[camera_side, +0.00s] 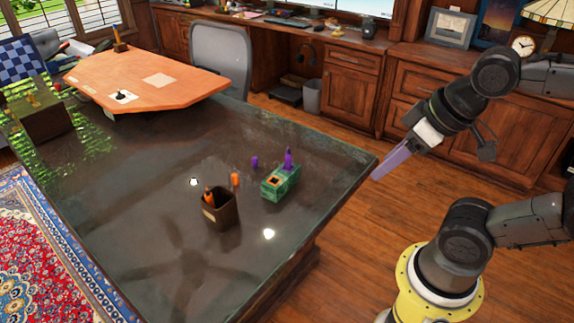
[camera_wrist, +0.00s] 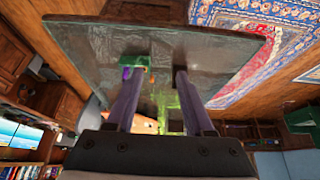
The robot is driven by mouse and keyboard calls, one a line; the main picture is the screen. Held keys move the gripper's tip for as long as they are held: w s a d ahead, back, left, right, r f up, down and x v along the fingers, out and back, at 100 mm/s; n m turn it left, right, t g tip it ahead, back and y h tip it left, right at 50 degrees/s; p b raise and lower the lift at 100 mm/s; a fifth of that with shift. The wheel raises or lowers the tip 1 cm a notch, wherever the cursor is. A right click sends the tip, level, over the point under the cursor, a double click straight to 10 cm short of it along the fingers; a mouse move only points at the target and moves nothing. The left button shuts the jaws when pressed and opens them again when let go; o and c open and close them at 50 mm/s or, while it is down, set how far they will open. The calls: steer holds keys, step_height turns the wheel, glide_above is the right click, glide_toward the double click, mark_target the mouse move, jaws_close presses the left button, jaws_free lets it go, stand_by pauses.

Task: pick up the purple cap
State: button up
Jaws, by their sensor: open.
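The purple cap (camera_side: 254,162) is a small upright piece on the dark glossy table (camera_side: 130,235), just behind and left of a green box (camera_side: 281,183). A purple marker (camera_side: 288,159) stands upright in that box. My gripper (camera_side: 379,175) is open and empty, in the air off the table's right edge, well apart from the cap. In the wrist view, my gripper (camera_wrist: 158,72) shows two spread fingers with the table beyond. The green box (camera_wrist: 137,61) is by the left fingertip, with a purple spot (camera_wrist: 126,73); I cannot tell whether it is marker or cap.
An orange cap (camera_side: 235,179) stands near a brown cup (camera_side: 220,209) holding an orange item. A grey chair (camera_side: 221,60) stands behind the table. The table's front left area is clear.

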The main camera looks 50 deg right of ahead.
steer(key=shift+o, duration=0.8)
